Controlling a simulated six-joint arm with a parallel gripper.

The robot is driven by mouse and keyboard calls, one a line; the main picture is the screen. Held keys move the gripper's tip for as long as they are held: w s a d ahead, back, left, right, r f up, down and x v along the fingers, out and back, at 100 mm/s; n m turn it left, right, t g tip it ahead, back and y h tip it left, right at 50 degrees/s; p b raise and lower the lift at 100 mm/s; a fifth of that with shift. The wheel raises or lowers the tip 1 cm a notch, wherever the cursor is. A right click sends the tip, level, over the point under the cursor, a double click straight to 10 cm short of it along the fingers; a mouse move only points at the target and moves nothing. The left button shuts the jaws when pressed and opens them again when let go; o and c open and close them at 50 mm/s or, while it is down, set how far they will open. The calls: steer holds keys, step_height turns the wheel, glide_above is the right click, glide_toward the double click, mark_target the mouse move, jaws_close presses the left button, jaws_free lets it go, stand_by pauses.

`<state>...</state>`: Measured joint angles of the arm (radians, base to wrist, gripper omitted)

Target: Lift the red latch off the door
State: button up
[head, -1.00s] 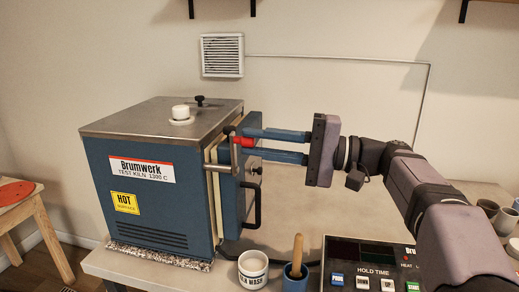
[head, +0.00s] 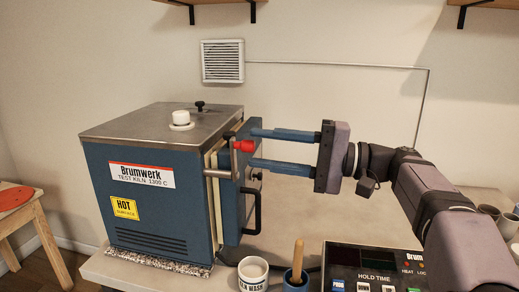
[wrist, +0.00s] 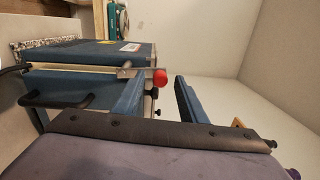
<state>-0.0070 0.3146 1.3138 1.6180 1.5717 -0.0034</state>
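The red latch knob (head: 244,146) sits at the end of a metal latch arm at the door edge of the blue kiln. The kiln door (head: 232,200) appears closed against the body, with the latch arm across its upper part. My gripper (head: 252,148) is open, its two blue fingers pointing left at the door. The knob shows between the levels of the two fingertips, and neither finger clearly touches it. In the wrist view the red knob (wrist: 160,78) appears between the separated fingers, closer to the left one. The exact depth gap is unclear.
A black door handle (head: 256,212) juts out below the latch. A white cup (head: 253,272), a blue pot with a wooden-handled tool (head: 298,255) and a control box (head: 370,265) stand in front. A white knob (head: 181,118) sits on the kiln top.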

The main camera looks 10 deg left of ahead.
steer(key=shift+d+f, duration=0.15)
steer(key=shift+d, duration=2.75)
steer(key=s+f+n+h+p, duration=0.1)
steer(key=s+f+h+p, duration=0.25)
steer(key=f, duration=0.35)
steer(key=s+f+n+h+p, duration=0.25)
steer(key=s+f+h, duration=0.2)
steer(key=f, duration=0.35)
steer(key=s+d+f+m+h+b, duration=0.15)
steer(key=s+d+f+h, duration=0.25)
steer(key=d+f, duration=0.5)
steer(key=s+d+f+h+b, duration=0.3)
steer(key=s+d+f, duration=0.15)
steer(key=f, duration=0.75)
steer(key=s+d+f+m+h+b, duration=0.15)
steer(key=s+d+f+h, duration=0.35)
steer(key=f, duration=0.6)
step_height(320, 180, up, 19)
steer(key=d+y+p, duration=0.1)
steer(key=p, duration=1.6)
steer(key=shift+w+p, duration=0.35)
steer(key=shift+p, duration=0.05)
